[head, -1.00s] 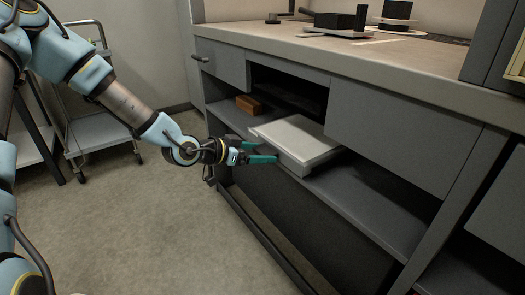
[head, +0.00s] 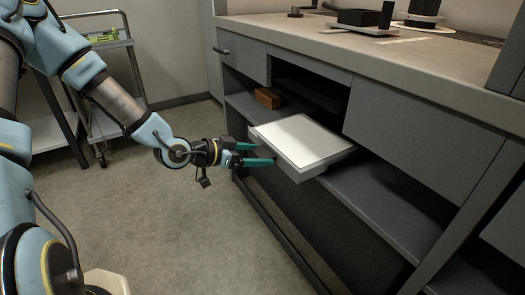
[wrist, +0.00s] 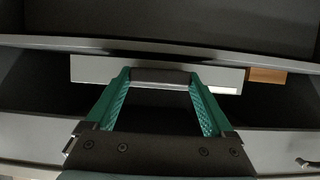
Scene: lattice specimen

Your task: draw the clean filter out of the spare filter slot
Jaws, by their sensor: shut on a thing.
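The clean filter (head: 303,138) is a flat slab with a white top and grey sides. In the head view it sticks out of the dark open slot (head: 312,88) in the grey cabinet, roughly level. In the wrist view its pale front edge (wrist: 222,78) lies just beyond my fingertips. My gripper (head: 262,155) has green fingers and is at the filter's near left side. In the wrist view, my gripper (wrist: 160,80) has its fingers on either side of a dark bar at the filter's front, shut on it.
An orange-brown block (head: 268,98) lies on the shelf left of the filter; it also shows in the wrist view (wrist: 266,75). A grey shelf (head: 385,205) runs below the filter. A wheeled cart (head: 105,75) stands at the back left. The floor before the cabinet is clear.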

